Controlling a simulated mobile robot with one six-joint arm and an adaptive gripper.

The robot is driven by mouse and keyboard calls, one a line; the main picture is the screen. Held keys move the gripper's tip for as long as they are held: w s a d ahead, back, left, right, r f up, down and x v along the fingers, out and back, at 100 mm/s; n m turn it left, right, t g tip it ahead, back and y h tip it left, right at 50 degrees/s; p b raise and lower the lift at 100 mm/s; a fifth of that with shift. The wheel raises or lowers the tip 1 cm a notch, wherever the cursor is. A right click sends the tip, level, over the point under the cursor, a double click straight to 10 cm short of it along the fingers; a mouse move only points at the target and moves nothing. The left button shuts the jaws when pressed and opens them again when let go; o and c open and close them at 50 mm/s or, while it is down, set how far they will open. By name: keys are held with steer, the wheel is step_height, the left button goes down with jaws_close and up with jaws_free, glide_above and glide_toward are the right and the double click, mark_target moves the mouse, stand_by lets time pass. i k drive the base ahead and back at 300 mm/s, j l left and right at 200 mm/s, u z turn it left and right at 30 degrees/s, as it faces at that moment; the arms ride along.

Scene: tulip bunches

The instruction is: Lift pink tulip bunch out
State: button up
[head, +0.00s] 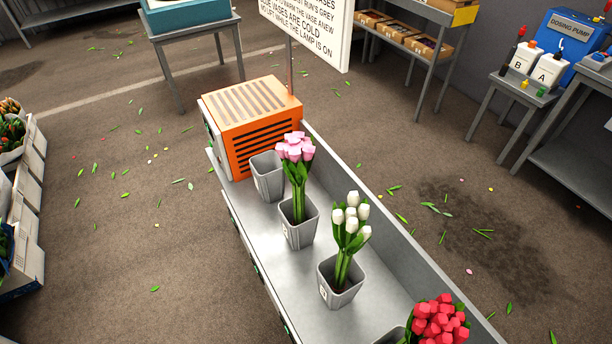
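The pink tulip bunch (296,172) stands upright in a grey square vase (299,234) on the metal bench (250,221). Its pink heads and green stems rise well above the vase rim. The lower stem ends are hidden inside the vase. My gripper is not in view.
An empty-looking grey vase (267,177) stands just behind, beside an orange slatted box (255,115). White tulips (350,217) stand in a vase (341,284) in front, and red tulips (438,321) are nearer still. The bench has a raised right wall (385,228). A sign (310,28) stands behind.

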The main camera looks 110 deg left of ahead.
mark_target(297, 145)
steer(key=u, duration=3.8)
steer(key=k+j+z, duration=0.2)
steer(key=j, duration=0.15)
steer(key=j+z, duration=0.2)
steer(key=j, duration=0.15)
steer(key=k+j+z, duration=0.4)
steer(key=j, duration=0.2)
steer(key=i+j, duration=0.25)
steer(key=i, duration=0.25)
